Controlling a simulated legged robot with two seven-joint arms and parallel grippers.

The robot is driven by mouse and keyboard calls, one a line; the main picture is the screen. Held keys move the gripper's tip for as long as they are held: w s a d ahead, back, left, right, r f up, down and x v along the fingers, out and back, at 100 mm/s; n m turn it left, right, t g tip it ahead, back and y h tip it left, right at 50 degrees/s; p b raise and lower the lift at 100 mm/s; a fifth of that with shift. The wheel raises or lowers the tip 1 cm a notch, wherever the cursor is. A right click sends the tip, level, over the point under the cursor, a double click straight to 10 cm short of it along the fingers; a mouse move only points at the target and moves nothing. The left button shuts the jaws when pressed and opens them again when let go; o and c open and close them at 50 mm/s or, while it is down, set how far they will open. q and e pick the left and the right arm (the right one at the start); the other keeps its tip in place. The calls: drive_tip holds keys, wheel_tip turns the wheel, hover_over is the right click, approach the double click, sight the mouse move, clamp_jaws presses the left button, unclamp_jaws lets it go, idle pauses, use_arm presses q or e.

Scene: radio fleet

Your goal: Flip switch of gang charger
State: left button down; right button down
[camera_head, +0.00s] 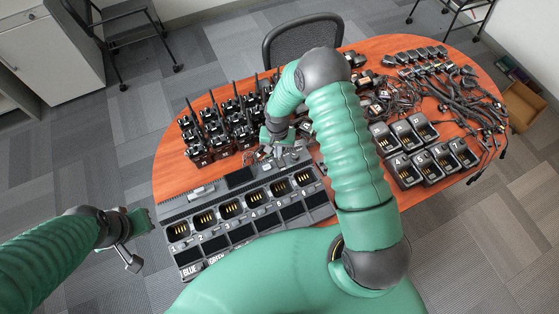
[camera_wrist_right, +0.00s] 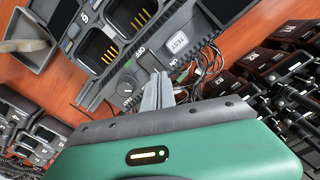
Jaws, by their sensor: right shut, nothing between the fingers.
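The gang charger (camera_head: 262,222) is a long dark unit with a row of numbered slots, lying on the near part of the red-brown table. In the right wrist view its end panel (camera_wrist_right: 119,92) shows a round knob, "OFF" and "ON" markings and a "TEST" label. My right gripper (camera_wrist_right: 158,88) is shut and empty, its fingertips right over the panel by the ON and OFF markings. In the head view the right gripper (camera_head: 284,153) is at the charger's far edge. My left gripper (camera_head: 133,262) hangs left of the table.
Several radios (camera_head: 222,125) with antennas stand behind the charger. Single chargers (camera_head: 408,170) stand at the right, with tangled cables (camera_head: 385,103) and more gear beyond. A black chair (camera_head: 295,42) is at the far edge. Thin cables lie near the right gripper.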

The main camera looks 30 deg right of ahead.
drive_tip(key=shift+f+b, duration=0.7)
drive_tip(key=shift+f, duration=0.2)
idle(0.4)
drive_tip(key=shift+r, duration=0.1)
wheel_tip(320, 180, up, 7)
drive_tip(key=p, duration=0.5)
idle(0.4)
